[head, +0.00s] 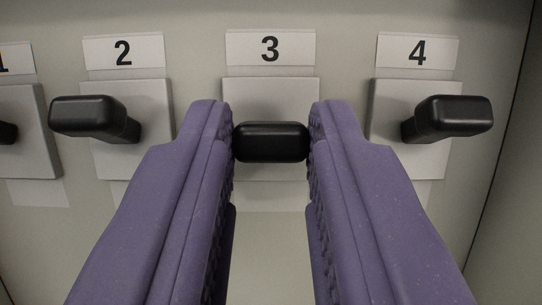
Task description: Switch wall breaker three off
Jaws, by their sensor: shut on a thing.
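Wall breaker three is a pale square plate (270,98) under a label with the number 3 (270,48). Its black handle (271,142) lies across the picture between my fingers. My gripper (271,140) has two purple fingers, one at each end of the handle, and is shut on it. The lower part of the plate shows between the fingers. The handle's stem is hidden behind the handle.
Breaker 2 (92,117) is on the left and breaker 4 (453,116) on the right, their black handles sticking out near my fingers. Part of breaker 1 (36,110) shows at the left edge. The panel's edge (500,165) runs down the right.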

